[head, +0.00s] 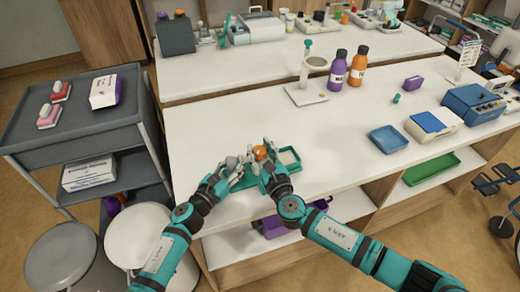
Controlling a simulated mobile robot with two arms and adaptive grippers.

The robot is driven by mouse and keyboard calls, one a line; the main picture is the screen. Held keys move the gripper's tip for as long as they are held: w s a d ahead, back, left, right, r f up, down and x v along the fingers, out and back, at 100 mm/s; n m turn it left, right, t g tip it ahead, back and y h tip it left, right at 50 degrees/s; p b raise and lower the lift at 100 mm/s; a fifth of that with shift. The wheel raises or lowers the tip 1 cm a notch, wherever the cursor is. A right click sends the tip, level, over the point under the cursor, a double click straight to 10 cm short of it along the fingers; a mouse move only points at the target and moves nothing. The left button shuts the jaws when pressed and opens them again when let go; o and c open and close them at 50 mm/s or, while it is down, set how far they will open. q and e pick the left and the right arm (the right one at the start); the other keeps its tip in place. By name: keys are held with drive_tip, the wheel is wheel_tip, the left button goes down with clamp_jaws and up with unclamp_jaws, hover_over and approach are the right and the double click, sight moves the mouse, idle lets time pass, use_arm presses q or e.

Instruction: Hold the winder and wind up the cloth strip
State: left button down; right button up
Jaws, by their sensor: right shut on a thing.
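A teal winder base with a pale inset (289,157) lies near the front edge of the white counter, partly hidden by my grippers. A round orange knob (261,152) shows at its left part. My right gripper (264,158) is over the winder and shut at the orange knob; the exact contact is hidden. My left gripper (236,168) is just left of it, close beside a small grey rounded piece (232,161); whether its fingers are closed on it is unclear. I cannot make out the cloth strip for certain.
The white counter (210,125) is clear to the left and right of the grippers. Behind stand a white stand (305,92), a purple bottle (337,72) and an orange bottle (357,66). A blue tray (388,139) lies right. A grey cart (75,125) stands left.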

drive_tip(key=shift+m+h, duration=0.3)
drive_tip(key=shift+h, duration=0.1)
drive_tip(key=m+t+h, duration=0.1)
drive_tip(key=m+h, duration=0.1)
drive_tip(key=h, duration=0.1)
drive_tip(key=shift+h, duration=0.4)
drive_tip(key=shift+m+h, duration=1.8)
drive_tip(key=shift+h, duration=0.7)
drive_tip(key=o, duration=1.2)
drive_tip(key=v, duration=1.2)
drive_tip(key=shift+r, duration=0.2)
